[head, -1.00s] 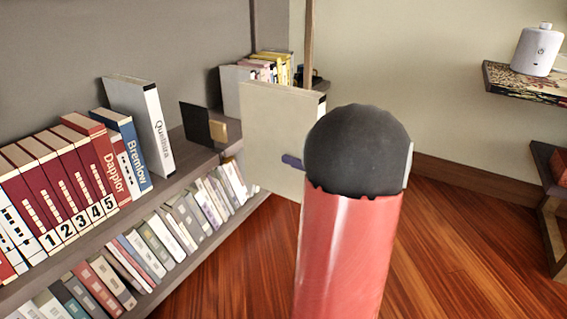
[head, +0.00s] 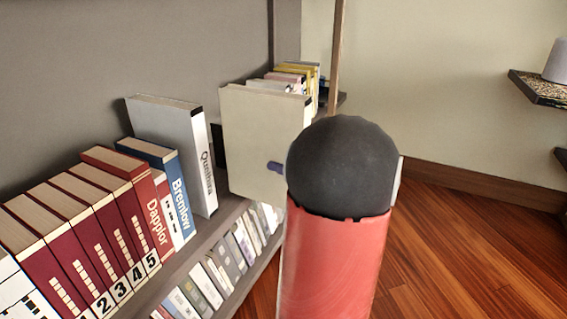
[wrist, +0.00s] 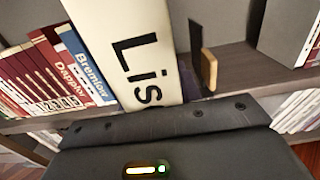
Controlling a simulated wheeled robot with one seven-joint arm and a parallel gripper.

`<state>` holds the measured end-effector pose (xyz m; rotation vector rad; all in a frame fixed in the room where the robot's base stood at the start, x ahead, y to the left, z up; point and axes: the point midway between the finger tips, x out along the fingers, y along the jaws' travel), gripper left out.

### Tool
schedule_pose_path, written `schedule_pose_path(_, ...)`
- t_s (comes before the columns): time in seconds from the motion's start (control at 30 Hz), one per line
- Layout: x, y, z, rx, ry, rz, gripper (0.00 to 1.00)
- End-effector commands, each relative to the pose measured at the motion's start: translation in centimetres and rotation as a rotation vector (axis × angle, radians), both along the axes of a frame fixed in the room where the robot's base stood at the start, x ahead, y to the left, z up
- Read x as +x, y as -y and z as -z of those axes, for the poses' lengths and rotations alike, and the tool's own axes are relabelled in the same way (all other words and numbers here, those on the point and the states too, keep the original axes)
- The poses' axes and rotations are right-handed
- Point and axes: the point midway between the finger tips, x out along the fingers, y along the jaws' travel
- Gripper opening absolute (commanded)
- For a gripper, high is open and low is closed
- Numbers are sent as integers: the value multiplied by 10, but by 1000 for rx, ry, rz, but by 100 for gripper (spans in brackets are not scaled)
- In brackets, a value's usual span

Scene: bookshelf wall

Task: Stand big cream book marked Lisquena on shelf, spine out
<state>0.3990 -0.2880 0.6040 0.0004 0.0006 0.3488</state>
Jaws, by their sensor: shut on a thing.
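The big cream book (head: 255,140) is upright in front of the shelf in the head view, its broad cover facing me. In the wrist view its cream spine (wrist: 125,45) shows the black letters "Lis"; the rest of the name is hidden by my gripper. My gripper (head: 277,167) is shut on the book; one finger shows at the cover's right edge, and my dark wrist hides the rest. The shelf (head: 225,215) runs along the wall on the left. Whether the book touches the shelf cannot be told.
A dark bookend with a tan edge (wrist: 208,68) stands right of the held book. Bare shelf (wrist: 245,70) lies beyond it.

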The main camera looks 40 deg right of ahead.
Motion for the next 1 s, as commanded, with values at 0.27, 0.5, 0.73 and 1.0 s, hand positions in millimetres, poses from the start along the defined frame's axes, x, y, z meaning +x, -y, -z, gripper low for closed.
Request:
schedule_pose_path(0.27,0,0,-4,-4,10,1,0)
schedule_pose_path(0.5,-2,1,-4,-7,9,0,0)
schedule_pose_path(0.73,13,-5,-4,-7,9,-2,0)
schedule_pose_path(1.0,40,-15,-3,-7,9,-3,0)
